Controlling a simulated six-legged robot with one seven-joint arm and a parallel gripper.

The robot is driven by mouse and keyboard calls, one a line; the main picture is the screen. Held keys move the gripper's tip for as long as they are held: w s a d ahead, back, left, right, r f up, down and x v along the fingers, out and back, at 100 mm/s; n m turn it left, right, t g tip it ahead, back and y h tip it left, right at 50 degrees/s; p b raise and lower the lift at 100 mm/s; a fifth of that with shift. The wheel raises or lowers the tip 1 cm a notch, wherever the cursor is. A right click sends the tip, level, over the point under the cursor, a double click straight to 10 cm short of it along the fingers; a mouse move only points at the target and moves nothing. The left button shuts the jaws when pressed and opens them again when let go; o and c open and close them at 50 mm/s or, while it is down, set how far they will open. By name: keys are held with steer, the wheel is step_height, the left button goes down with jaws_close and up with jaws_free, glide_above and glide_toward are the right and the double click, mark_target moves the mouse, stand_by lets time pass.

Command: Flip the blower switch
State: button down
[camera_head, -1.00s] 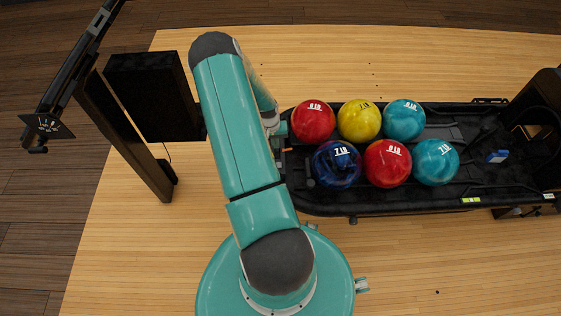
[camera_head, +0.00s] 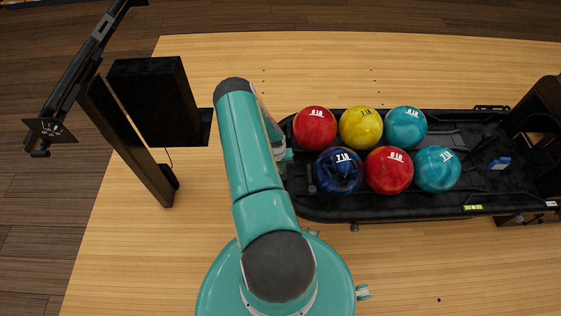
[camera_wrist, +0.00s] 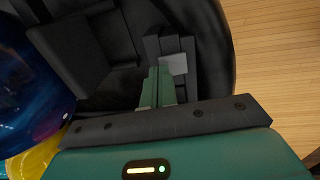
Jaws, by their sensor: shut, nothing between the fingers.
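The ball return (camera_head: 420,205) is a long black tray with bowling balls at its left half. In the wrist view, a small grey square piece (camera_wrist: 175,64), which looks like the blower switch, sits in a black slotted housing (camera_wrist: 188,85) on the tray's end. My gripper (camera_wrist: 157,78) is shut and empty, its green fingertips just left of the grey piece and very close to it; I cannot tell whether they touch. In the head view my gripper (camera_head: 286,156) is at the tray's left end, where the arm partly hides it and the switch does not show clearly.
Red (camera_head: 315,127), yellow (camera_head: 360,128), teal (camera_head: 405,128) and dark blue (camera_head: 338,171) balls fill the tray's left half. A black box on a post (camera_head: 160,100) stands at left. Light wooden floor (camera_head: 450,270) is clear in front.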

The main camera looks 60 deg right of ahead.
steer(key=shift+f, duration=0.3)
steer(key=shift+s+f, duration=0.15)
steer(key=shift+f, duration=0.05)
stand_by(0.4)
steer(key=shift+w+a+r, duration=0.25)
steer(key=shift+w+a, duration=0.1)
steer(key=shift+w, duration=0.4)
